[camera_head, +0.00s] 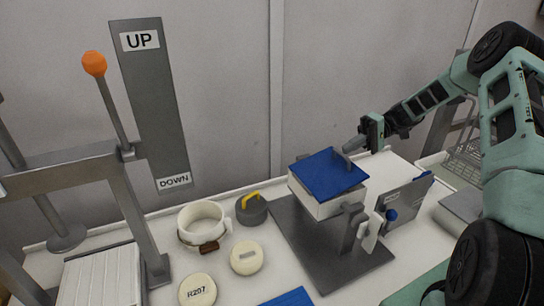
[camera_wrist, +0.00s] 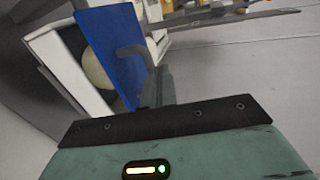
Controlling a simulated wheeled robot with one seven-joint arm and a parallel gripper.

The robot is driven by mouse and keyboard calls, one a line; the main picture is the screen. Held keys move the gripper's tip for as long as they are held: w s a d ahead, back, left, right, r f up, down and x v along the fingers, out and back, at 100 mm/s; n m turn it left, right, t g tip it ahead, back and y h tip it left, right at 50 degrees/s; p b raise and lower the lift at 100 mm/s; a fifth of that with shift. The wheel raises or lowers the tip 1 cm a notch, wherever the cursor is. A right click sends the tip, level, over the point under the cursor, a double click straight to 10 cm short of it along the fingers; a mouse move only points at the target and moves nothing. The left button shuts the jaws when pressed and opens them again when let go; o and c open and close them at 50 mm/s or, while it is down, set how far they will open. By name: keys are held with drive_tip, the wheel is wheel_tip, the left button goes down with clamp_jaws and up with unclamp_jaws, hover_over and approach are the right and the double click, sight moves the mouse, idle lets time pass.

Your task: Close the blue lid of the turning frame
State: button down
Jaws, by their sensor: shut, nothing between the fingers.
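The turning frame (camera_head: 326,242) is a grey stand holding a white box (camera_head: 318,206) with a blue lid (camera_head: 323,172) on top. In the wrist view the blue lid (camera_wrist: 108,42) stands at an angle to the white box (camera_wrist: 62,66), leaving a gap. A cream rounded thing (camera_wrist: 97,70) shows inside that gap. A small grey handle stands on the lid. My gripper (camera_head: 353,146) is shut and empty, at the lid's right back edge near the handle. Whether it touches the lid is unclear.
A white ring pot (camera_head: 203,211), a grey weight with yellow handle (camera_head: 251,208) and two cream discs lie left of the frame. A lever press (camera_head: 98,160) stands far left. A grey panel (camera_head: 406,204) and wire basket (camera_head: 462,158) stand right. A wall is behind.

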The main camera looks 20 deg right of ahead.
drive_tip(key=shift+d+f+y, duration=0.2)
drive_tip(key=shift+f+y, duration=0.2)
drive_tip(key=shift+f, duration=0.35)
drive_tip(key=shift+d+f+b, duration=0.4)
drive_tip(key=shift+f+b, duration=0.35)
drive_tip(key=shift+b, duration=0.15)
